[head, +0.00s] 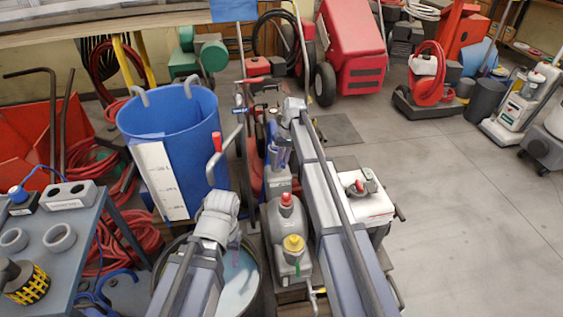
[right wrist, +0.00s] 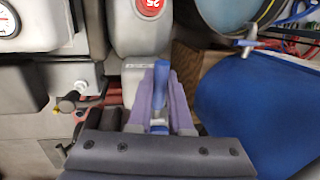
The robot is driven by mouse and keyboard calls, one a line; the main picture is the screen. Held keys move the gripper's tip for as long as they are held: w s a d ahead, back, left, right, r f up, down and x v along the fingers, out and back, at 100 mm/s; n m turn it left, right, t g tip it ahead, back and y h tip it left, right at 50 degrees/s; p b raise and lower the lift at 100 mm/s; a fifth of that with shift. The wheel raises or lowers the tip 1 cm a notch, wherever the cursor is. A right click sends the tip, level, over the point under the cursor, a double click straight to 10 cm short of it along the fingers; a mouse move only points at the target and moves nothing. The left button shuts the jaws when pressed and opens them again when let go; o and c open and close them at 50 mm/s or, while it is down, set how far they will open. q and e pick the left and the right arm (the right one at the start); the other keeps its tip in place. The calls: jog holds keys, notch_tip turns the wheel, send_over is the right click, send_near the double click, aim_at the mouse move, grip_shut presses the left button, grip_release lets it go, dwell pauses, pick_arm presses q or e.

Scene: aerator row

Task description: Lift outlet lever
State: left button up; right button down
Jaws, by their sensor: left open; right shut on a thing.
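In the right wrist view, a blue lever handle (right wrist: 162,76) stands between the two purple fingers of my right gripper (right wrist: 161,100). The fingers are shut on it from both sides, and its lower end is partly hidden by the gripper. In the head view, my right gripper (head: 279,153) points down beside the grey pump units, and the lever there is mostly hidden by the gripper and arm. My left gripper (head: 234,250) is open and empty, pointing down over a round tub (head: 256,285) of pale blue liquid.
A blue barrel (head: 203,125) with a white scale strip (head: 160,180) stands left of the right gripper. A grey unit (head: 290,222) with red and yellow caps sits close to my right arm. A grey cart (head: 60,235) is at left. Open floor (head: 470,210) lies to the right.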

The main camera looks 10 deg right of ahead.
jog(key=shift+w+r+g, duration=0.1)
jog(key=shift+r+g, duration=0.1)
jog(key=shift+g, duration=0.2)
dwell(0.3)
jog(key=c, duration=0.8)
grip_release()
jog(key=shift+c, duration=0.2)
jog(key=shift+r, duration=0.2)
jog(key=p+v, duration=0.7)
jog(key=shift+r+p, duration=0.2)
jog(key=shift+p, duration=0.2)
jog(key=shift+d, duration=0.1)
